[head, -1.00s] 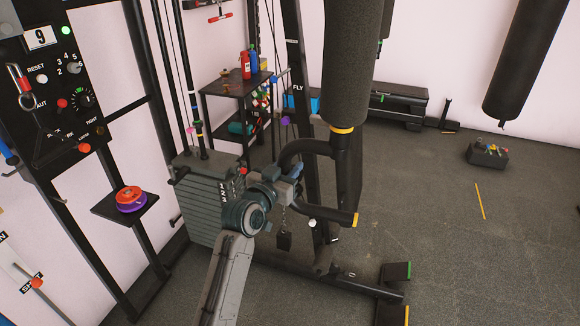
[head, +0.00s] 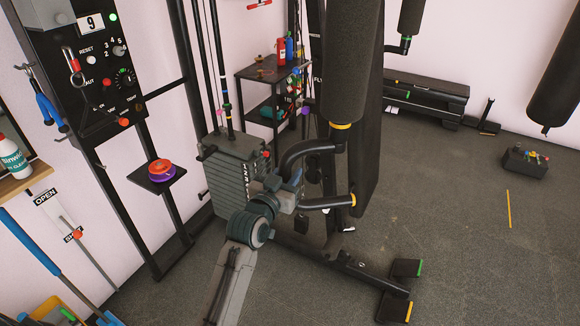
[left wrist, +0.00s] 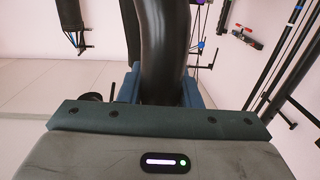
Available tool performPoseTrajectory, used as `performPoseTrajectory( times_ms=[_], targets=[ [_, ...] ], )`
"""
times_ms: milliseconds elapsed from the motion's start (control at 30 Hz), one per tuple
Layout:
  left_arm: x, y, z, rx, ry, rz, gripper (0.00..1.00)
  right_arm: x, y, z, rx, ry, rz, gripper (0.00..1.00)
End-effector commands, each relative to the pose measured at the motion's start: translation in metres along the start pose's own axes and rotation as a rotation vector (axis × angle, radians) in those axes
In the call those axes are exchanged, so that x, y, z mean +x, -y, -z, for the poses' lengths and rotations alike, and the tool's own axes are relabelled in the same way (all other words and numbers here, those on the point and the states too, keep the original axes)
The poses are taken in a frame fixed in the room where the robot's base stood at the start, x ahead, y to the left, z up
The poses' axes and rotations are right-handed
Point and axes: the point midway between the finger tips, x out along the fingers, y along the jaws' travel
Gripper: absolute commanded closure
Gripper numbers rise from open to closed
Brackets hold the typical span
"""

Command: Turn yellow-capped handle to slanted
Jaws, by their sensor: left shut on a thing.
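The yellow-capped handle (head: 325,203) is a black bent bar on the gym machine, in the middle of the head view. Its lower bar runs to the right and ends in a yellow cap. Its upper part (head: 300,152) curves up towards a tall dark pad (head: 350,75) with a yellow ring at the bottom. My left gripper (head: 291,184) is shut on the handle at its bend. In the left wrist view the thick black tube (left wrist: 163,50) passes between the blue-grey fingers (left wrist: 163,88). My right gripper is not in view.
A weight stack (head: 235,180) stands just behind my left arm. A small shelf (head: 155,176) with an orange and purple disc is on the left, below a control panel (head: 100,60). The floor to the right is mostly clear, with a dark box (head: 525,163) farther off.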

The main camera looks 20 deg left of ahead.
Motion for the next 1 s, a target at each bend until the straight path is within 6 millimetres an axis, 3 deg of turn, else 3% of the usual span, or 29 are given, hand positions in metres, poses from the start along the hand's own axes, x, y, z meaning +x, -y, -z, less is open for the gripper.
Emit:
performPoseTrajectory(
  times_ms=[300,700,733,800,1000],
  targets=[
    [-0.008,-0.003,-0.003,0.002,0.006,0.0,1.0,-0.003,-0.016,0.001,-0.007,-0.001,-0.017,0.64],
    [-0.008,-0.003,-0.004,0.004,0.007,0.001,1.0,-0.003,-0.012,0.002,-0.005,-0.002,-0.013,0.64],
    [-0.008,-0.003,-0.004,0.004,0.007,0.001,0.66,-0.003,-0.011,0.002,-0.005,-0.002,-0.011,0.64],
    [-0.008,-0.003,-0.004,0.004,0.007,0.001,0.52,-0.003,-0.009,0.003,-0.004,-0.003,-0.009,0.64],
    [-0.008,-0.004,-0.002,0.002,0.004,0.0,0.48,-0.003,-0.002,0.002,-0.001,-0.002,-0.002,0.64]
  ],
)
